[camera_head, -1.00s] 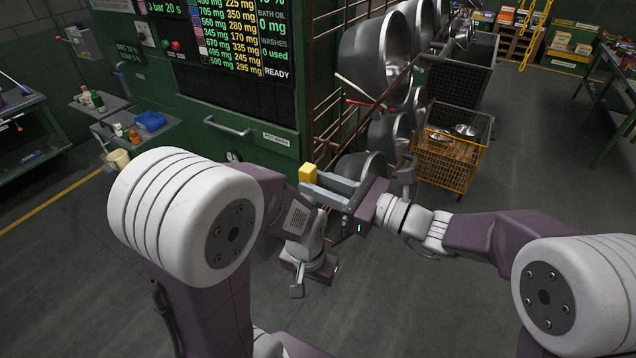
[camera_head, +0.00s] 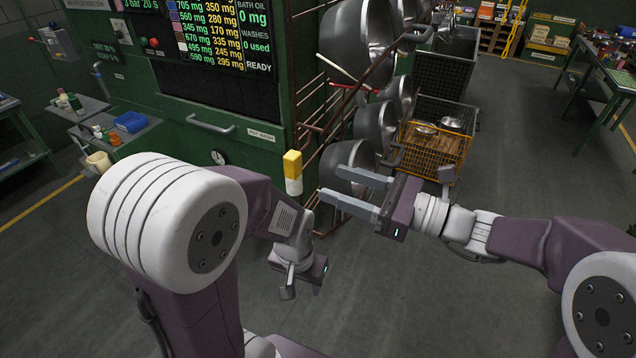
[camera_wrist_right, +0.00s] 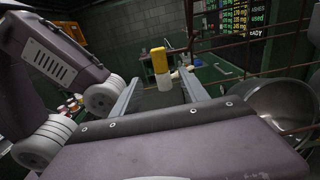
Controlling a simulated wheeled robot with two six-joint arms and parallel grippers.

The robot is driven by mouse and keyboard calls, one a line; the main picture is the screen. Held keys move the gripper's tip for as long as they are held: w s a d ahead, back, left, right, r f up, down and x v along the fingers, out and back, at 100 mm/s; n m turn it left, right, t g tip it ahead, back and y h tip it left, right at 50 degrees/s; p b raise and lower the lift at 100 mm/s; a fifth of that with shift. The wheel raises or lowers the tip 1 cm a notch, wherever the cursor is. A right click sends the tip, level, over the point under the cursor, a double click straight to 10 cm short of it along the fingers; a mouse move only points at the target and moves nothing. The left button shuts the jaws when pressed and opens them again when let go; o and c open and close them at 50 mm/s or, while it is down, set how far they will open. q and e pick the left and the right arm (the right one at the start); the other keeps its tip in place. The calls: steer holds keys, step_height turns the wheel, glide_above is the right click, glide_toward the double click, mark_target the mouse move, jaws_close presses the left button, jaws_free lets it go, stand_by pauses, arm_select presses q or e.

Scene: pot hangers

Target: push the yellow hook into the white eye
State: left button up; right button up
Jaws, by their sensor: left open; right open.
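The yellow hook (camera_head: 292,163) shows as an upright yellow block in the head view, near the rack's front edge. A white piece (camera_head: 294,186), seemingly the eye, is directly below it and touches it in the picture. I cannot tell how deeply they fit. In the right wrist view, the yellow hook (camera_wrist_right: 160,62) stands above the white part (camera_wrist_right: 164,83), between and beyond my finger tips. My right gripper (camera_head: 331,185) is open and empty, its fingers pointing left toward the pair with a gap. My left gripper (camera_head: 289,281) is open and empty, low over the floor.
A rusty rack (camera_head: 308,95) with several metal pots (camera_head: 376,125) stands behind my right gripper. A green washing machine (camera_head: 240,135) is behind the hook. An orange wire basket (camera_head: 434,148) is at the right. A basin (camera_wrist_right: 280,103) is close to my right wrist.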

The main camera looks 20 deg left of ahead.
steer(key=shift+d, duration=0.5)
